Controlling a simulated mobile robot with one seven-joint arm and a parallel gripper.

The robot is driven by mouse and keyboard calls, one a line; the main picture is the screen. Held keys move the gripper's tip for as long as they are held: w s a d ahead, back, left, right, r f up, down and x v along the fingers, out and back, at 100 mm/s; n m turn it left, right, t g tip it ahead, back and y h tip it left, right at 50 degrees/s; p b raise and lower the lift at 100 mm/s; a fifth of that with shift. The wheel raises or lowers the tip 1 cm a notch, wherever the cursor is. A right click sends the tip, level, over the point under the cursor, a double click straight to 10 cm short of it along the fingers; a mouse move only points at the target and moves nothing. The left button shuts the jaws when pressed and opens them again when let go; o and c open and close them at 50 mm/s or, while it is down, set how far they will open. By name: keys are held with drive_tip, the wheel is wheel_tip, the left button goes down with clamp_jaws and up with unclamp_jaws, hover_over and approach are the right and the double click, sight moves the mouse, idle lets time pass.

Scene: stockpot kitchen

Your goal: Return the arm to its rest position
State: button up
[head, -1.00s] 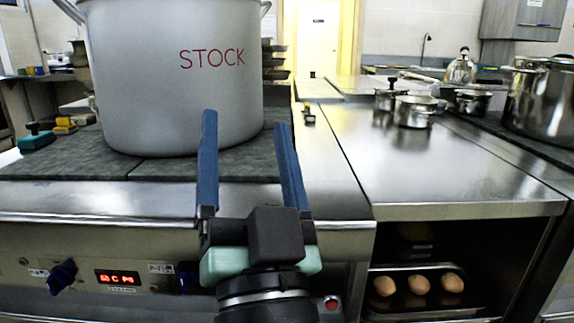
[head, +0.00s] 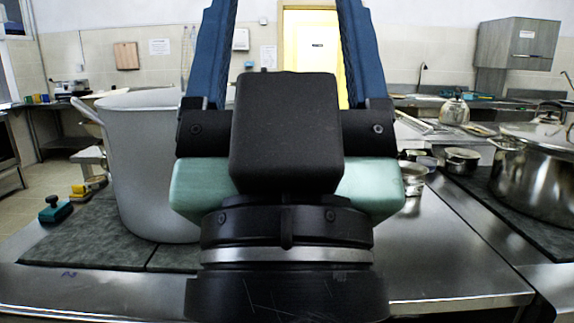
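My gripper (head: 283,40) fills the middle of the head view, raised and pointing up and away, close to the camera. Its two blue fingers stand well apart with nothing visible between them, though the fingertips are cut off by the top edge. The large grey stockpot (head: 150,160) stands upright on the dark stove top (head: 95,238) at the left, behind my gripper. My gripper covers the right part of the pot, and its STOCK lettering is hidden.
A steel counter (head: 450,245) runs at the right. Small pots (head: 461,160), a kettle (head: 454,108) and a big lidded steel pot (head: 540,175) stand there. The air above the right counter is free.

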wheel_tip(320, 180, up, 20)
drive_tip(key=p, duration=1.7)
drive_tip(key=shift+f, duration=0.2)
drive_tip(key=shift+f, duration=0.15)
